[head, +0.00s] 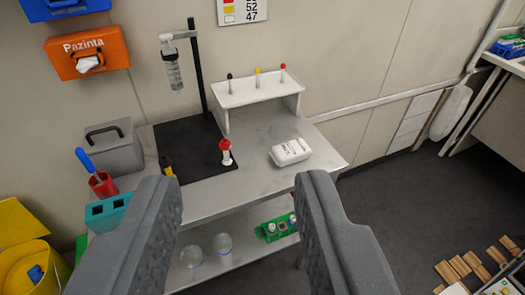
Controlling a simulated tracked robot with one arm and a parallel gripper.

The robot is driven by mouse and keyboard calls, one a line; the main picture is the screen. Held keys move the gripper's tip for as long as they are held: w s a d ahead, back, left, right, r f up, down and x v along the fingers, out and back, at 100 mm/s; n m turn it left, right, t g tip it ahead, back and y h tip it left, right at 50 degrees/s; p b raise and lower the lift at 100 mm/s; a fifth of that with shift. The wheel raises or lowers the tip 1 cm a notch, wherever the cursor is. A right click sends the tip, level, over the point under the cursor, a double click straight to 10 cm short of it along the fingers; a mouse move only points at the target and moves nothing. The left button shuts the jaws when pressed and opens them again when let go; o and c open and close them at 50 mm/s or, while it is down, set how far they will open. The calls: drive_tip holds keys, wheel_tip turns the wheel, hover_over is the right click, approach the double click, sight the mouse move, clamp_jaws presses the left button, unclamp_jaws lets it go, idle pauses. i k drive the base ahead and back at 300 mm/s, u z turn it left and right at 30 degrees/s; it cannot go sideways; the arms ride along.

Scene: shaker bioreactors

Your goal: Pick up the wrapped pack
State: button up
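The wrapped pack (291,152) is a small white bundle with dark print on top. It lies flat on the right part of the grey bench top (262,182), near its right edge. My gripper (236,188) is open, with one dark grey finger at the left and one at the right of the picture. Nothing is between the fingers. The pack shows beyond the fingers and apart from them, above and left of the right fingertip. The fingers hide parts of the bench's front edge and lower shelf.
A stand (195,65) holds a clear bottle. A grey case (112,146) and a red cup (102,184) are at left.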

sight(290, 153)
drive_tip(key=u, duration=0.1)
drive_tip(key=i, duration=1)
drive_tip(key=z, duration=0.05)
